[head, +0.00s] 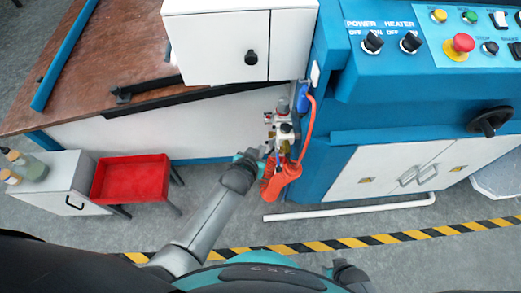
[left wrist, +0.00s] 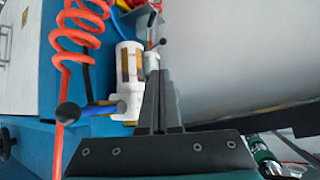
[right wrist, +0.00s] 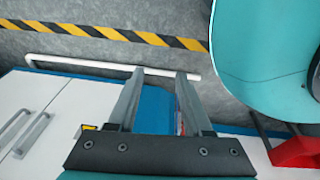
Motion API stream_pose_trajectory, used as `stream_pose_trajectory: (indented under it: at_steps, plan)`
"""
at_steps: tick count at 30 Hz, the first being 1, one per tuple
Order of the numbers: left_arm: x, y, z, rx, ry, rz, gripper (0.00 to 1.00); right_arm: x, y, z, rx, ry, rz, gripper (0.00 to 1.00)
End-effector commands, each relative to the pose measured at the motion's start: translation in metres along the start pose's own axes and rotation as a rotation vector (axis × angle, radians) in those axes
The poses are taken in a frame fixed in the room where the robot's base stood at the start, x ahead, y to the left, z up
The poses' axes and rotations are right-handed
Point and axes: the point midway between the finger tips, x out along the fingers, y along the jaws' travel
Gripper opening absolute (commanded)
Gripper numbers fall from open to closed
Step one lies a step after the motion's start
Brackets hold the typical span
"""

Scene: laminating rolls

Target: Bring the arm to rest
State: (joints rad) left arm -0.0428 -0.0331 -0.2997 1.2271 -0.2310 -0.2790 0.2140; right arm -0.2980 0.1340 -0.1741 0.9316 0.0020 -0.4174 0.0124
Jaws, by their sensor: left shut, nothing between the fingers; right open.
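My left arm reaches out from the bottom of the head view. Its gripper (head: 264,154) is shut and empty, beside the air fitting with valves (head: 284,128) and the coiled orange hose (head: 284,172) on the machine's left side. In the left wrist view the closed fingers (left wrist: 158,75) point toward the fitting's white and amber filter bowl (left wrist: 130,65); I cannot tell whether they touch it. My right gripper (right wrist: 160,74) is open and empty in the right wrist view, with the floor and the machine's lower front beyond it.
The blue and white machine (head: 400,115) with its control panel fills the right. A brown table (head: 110,55) stands at the left. A red tray (head: 131,178) and a white cabinet (head: 62,180) are below it. Open floor with a striped line (head: 340,243) lies in front.

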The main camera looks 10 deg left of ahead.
Motion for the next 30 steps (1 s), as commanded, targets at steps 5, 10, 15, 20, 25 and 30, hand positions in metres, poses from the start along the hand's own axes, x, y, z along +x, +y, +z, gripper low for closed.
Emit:
stream_pose_trajectory:
  at_steps: [5,10,15,20,25,30]
  plan:
    - [-0.001,0.0,0.0,0.0,0.0,0.0,0.0,0.001,0.001,0.002,0.0,0.0,0.001,0.5]
    - [-0.001,0.0,0.0,0.0,0.0,0.0,0.0,0.001,0.001,0.002,0.0,0.0,0.001,0.5]
    - [-0.001,0.0,0.0,0.0,0.0,0.0,0.0,0.001,0.001,0.002,0.0,0.0,0.001,0.5]
    - [-0.001,0.0,0.001,0.0,-0.002,0.0,0.0,0.0,0.001,0.002,0.0,0.0,0.001,0.5]
    - [-0.005,-0.01,0.041,0.004,-0.077,-0.009,0.0,-0.001,0.002,0.005,-0.001,0.0,0.002,0.5]
    - [-0.035,-0.037,0.149,0.01,-0.283,-0.033,0.0,-0.002,0.006,0.018,-0.002,-0.007,0.007,0.5]
